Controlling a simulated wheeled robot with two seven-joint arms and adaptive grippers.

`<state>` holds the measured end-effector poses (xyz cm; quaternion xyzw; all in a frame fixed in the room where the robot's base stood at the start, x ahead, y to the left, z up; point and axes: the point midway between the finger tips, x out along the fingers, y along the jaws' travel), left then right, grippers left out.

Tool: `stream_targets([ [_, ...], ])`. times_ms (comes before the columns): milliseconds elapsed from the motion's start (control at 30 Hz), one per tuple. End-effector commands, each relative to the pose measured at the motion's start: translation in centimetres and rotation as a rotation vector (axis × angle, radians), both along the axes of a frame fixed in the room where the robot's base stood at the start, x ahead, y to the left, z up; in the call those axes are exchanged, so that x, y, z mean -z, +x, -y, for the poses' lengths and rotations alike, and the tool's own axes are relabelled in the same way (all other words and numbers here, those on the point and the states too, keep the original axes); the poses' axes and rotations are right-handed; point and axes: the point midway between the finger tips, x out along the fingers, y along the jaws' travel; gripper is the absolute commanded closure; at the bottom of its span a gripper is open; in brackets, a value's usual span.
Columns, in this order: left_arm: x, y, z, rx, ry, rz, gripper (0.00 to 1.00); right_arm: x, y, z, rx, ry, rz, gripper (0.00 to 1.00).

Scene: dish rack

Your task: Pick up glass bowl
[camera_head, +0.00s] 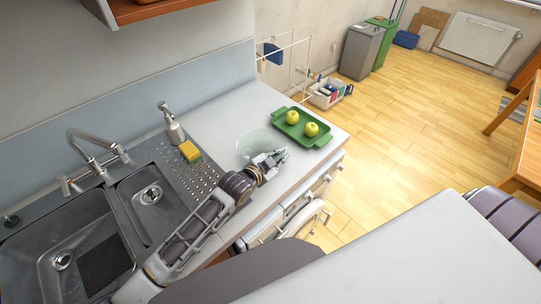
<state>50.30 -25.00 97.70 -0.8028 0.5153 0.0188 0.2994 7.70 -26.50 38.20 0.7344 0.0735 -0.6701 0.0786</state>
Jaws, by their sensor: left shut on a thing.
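The glass bowl (253,142) is clear and stands on the white counter, between the sink's drainboard and a green tray. My left gripper (279,156) is at the bowl's near right side, at its rim. It is shut on the bowl's edge. The gripper and wrist hide the near part of the bowl. I cannot tell whether the bowl is lifted off the counter. My right gripper is not in view.
A green tray (322,140) with two yellow-green apples (311,129) lies right of the bowl. A yellow sponge (190,152) and a soap dispenser (172,126) stand left of it. The steel sink (65,240) with its faucet (92,150) is at the left.

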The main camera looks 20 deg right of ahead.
Motion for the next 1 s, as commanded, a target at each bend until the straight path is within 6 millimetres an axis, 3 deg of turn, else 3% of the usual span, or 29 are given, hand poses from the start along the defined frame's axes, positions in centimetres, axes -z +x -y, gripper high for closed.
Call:
stream_targets([
  [267, -1.7, 0.1, 0.1, 0.001, -0.004, 0.005, 1.00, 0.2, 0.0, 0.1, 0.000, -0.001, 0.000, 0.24],
  [800, -8.7, 0.1, 0.1, 0.001, -0.004, 0.005, 1.00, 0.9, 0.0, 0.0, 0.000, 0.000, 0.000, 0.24],
  [1000, -10.0, 0.0, 0.0, 0.000, -0.003, 0.003, 1.00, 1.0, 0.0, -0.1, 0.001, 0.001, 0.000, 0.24],
])
